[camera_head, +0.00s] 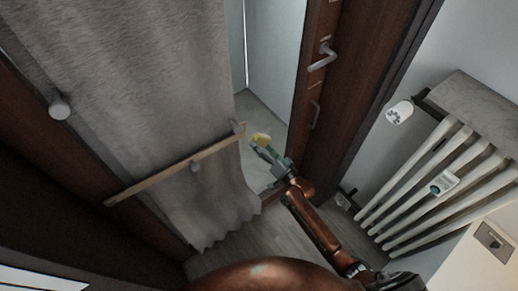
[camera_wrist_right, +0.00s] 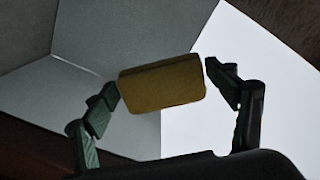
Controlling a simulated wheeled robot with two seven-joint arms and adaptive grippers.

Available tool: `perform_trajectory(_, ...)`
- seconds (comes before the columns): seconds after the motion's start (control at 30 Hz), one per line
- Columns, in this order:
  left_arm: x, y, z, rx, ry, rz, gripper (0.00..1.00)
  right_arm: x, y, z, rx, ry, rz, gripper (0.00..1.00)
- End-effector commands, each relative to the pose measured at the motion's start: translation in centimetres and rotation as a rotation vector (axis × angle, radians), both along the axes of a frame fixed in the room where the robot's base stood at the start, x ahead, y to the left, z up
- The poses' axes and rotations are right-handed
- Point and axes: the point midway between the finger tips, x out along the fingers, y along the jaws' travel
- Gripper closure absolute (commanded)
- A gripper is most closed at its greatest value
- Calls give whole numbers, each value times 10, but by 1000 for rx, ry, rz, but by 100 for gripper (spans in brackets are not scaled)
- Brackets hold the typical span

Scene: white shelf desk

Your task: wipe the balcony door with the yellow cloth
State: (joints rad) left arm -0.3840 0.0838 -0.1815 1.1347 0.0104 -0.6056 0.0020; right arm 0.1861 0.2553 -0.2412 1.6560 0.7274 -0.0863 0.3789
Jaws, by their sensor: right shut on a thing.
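The yellow cloth (camera_head: 261,139) is small and block-like, at the tip of my right gripper (camera_head: 268,150) in the head view. In the right wrist view the yellow cloth (camera_wrist_right: 162,84) lies between the two dark green fingers of my right gripper (camera_wrist_right: 162,82), which is shut on it. The balcony door (camera_head: 312,90) is dark brown wood with a metal handle (camera_head: 322,57). The gripper and cloth are left of this door's edge, in front of the pale opening. Contact with any surface cannot be told. My left gripper is not in view.
A grey curtain (camera_head: 130,80) hangs at the left, with a wooden bar (camera_head: 170,174) across it. A white radiator (camera_head: 440,180) stands at the right under a grey sill (camera_head: 475,100). Wooden floor (camera_head: 235,240) shows below.

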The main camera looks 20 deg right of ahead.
Motion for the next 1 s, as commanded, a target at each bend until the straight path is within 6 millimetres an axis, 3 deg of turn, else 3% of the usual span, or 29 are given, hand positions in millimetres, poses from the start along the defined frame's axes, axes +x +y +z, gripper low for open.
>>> perform_trajectory(1.0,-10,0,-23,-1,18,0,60,22,-55,1,-1,-3,-1,40)
